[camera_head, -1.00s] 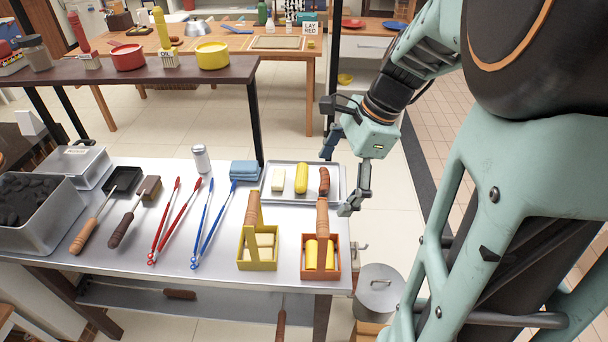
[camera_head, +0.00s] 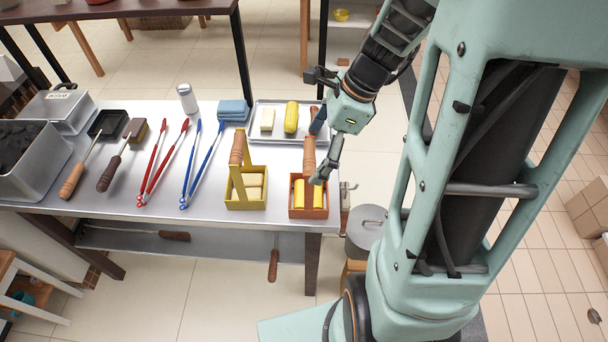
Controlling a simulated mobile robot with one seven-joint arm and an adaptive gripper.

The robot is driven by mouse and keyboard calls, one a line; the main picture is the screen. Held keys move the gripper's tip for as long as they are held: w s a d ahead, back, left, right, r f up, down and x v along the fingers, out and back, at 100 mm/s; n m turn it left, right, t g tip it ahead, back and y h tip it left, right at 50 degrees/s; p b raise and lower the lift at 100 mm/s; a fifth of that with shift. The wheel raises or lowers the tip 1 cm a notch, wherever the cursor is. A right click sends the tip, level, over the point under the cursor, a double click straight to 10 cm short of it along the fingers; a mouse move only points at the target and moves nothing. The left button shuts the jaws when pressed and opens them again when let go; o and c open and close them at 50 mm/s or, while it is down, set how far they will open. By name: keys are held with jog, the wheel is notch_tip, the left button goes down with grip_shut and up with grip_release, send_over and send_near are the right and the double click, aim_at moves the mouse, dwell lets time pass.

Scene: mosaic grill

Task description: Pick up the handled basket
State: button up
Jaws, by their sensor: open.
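Two handled baskets stand side by side at the front right of the metal table (camera_head: 150,215). The yellow basket (camera_head: 246,202) holds pale blocks and has a wooden grip on its tall handle. The orange-brown basket (camera_head: 308,213) holds yellow pieces and has a wooden grip (camera_head: 309,153) on top. My gripper (camera_head: 319,150) is open, one finger behind and one in front of the orange-brown basket's handle, from the right. I cannot tell whether the fingers touch it or whether the grip lies fully between them.
A metal tray (camera_head: 268,137) with a pale block and a yellow corn-like piece lies behind the baskets, partly hidden by my gripper. A lidded pot (camera_head: 366,230) stands right of the table.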

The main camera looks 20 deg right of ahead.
jog(key=shift+x, duration=1.55)
jog(key=shift+c, duration=0.4)
jog(key=shift+w, duration=0.1)
jog(key=c, duration=2)
